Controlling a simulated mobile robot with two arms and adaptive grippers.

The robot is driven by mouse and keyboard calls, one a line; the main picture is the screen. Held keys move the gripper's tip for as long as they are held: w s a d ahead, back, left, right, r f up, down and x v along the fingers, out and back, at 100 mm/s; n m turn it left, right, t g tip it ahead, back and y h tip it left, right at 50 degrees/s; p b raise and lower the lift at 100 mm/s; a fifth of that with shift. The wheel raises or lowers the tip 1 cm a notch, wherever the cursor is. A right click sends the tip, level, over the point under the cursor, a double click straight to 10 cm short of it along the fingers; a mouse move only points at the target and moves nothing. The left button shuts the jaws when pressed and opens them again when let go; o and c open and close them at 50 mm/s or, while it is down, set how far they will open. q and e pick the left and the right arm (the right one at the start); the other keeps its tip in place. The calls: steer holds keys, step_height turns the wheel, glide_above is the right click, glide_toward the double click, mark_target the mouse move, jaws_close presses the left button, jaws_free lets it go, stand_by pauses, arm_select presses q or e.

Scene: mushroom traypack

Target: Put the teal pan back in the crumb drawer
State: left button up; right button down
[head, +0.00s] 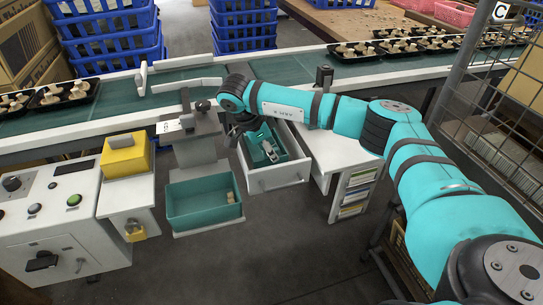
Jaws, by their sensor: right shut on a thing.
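A white drawer (276,181) stands pulled out below the belt. A teal pan (290,147) shows inside it, partly hidden by my right gripper. My right gripper (268,151) reaches down into the drawer and is shut, seemingly on this pan; the exact contact is hard to see. A second, larger teal tray (198,205) sits left of the drawer on a white support under a grey stand. It holds a few small pale pieces (231,197). My left gripper is not in view.
A conveyor belt (190,78) with black mushroom trays runs behind the drawer. A control box (55,200) and a yellow box (126,156) stand left. A white desk (335,150) adjoins the drawer on the right. A wire mesh panel (500,110) is far right. Floor in front is clear.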

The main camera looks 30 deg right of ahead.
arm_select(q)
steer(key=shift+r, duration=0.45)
arm_select(e)
steer(key=shift+s+f, duration=0.1)
steer(key=shift+f, duration=0.7)
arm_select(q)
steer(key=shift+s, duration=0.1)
arm_select(e)
steer(key=shift+f, duration=0.1)
steer(key=c, duration=1.7)
jaws_free()
steer(key=o, duration=0.4)
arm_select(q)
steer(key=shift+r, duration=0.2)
arm_select(e)
steer(key=shift+o, duration=0.2)
